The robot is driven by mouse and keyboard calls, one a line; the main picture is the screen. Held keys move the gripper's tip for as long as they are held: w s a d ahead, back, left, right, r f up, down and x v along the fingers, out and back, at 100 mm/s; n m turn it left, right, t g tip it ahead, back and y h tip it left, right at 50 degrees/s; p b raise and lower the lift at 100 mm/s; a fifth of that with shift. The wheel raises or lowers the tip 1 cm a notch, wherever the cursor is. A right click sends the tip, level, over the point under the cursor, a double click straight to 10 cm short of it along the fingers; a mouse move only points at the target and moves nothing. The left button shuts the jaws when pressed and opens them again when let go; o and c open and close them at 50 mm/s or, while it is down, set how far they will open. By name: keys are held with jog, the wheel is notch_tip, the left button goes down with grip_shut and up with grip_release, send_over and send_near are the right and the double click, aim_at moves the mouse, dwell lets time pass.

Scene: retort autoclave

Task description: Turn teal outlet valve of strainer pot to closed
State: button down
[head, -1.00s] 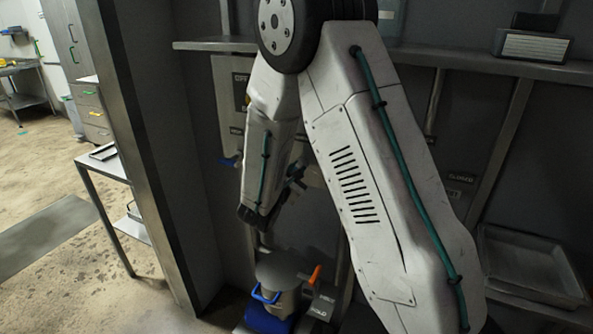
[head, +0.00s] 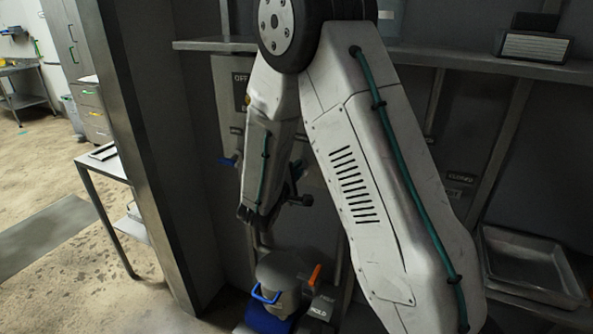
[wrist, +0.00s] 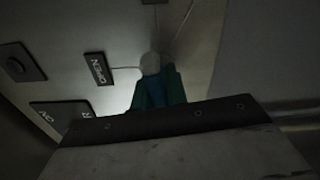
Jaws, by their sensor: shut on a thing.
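In the wrist view my gripper (wrist: 160,82) is shut, its dark fingers close together around a teal handle (wrist: 158,92), taken to be the outlet valve's. The handle is dim and mostly hidden by the fingers and the dark bar in front. A pale round knob or stem end (wrist: 150,63) shows just beyond it. A black plate reading OPEN (wrist: 99,68) is on the panel to the left.
A grey-lidded pot (head: 283,270) with blue and orange handles stands below my wrist, beside a block marked HOLD (head: 320,308). A shelf (head: 480,65) crosses behind; a metal tray (head: 535,265) lies right.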

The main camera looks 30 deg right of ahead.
jog(key=shift+m, duration=0.9)
jog(key=shift+s, duration=0.1)
jog(key=shift+f, duration=0.1)
jog(key=c, duration=1.4)
grip_release()
jog(key=v, duration=0.7)
jog(key=shift+s+a, duration=0.2)
jog(key=shift+a, duration=0.15)
